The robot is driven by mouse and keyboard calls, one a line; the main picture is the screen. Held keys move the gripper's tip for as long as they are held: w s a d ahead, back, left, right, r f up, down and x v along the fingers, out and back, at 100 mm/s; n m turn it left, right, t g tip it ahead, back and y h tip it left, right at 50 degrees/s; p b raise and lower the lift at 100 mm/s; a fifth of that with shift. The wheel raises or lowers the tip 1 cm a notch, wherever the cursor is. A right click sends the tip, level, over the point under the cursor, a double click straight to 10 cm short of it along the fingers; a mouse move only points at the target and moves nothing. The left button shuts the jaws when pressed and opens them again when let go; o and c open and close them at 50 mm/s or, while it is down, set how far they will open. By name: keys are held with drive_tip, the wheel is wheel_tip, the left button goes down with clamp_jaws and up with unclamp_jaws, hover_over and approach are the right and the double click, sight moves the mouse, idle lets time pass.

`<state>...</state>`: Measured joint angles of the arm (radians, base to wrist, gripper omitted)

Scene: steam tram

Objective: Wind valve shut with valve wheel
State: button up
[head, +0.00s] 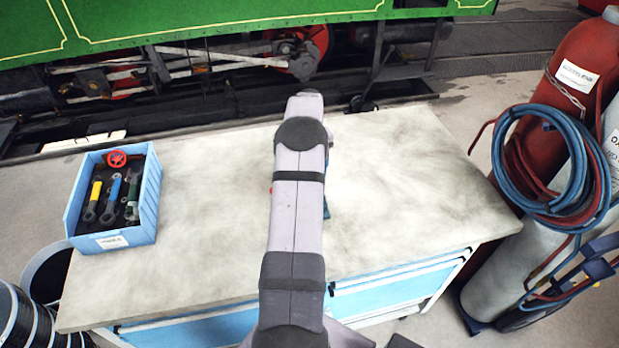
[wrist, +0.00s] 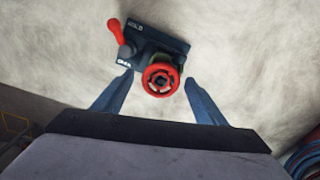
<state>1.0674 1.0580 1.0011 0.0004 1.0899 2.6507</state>
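A dark valve block (wrist: 150,48) with white lettering lies on the worktop in the wrist view. A red lever (wrist: 115,34) sticks out at its upper left. A red spoked valve wheel (wrist: 162,80) with a dark centre is at the block's near side; whether it is seated on the stem I cannot tell. My gripper (wrist: 159,77) is open, with one blue-grey finger on each side of the wheel and a visible gap to each. In the head view my arm hides the gripper and most of the valve.
A blue bin (head: 148,205) on the worktop's left holds another red wheel (head: 117,158) and several tools with coloured handles. The grey worktop (head: 400,180) is otherwise clear. Gas cylinders (head: 580,70) with coiled hoses (head: 500,165) stand at the right. The green tram (head: 200,15) is behind.

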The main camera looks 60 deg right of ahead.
drive_tip(key=shift+o, duration=0.9)
drive_tip(key=shift+d+r, duration=0.1)
drive_tip(key=shift+r, duration=0.05)
drive_tip(key=shift+r, duration=0.1)
drive_tip(key=shift+r+p, duration=1.65)
drive_tip(key=shift+r, duration=0.8)
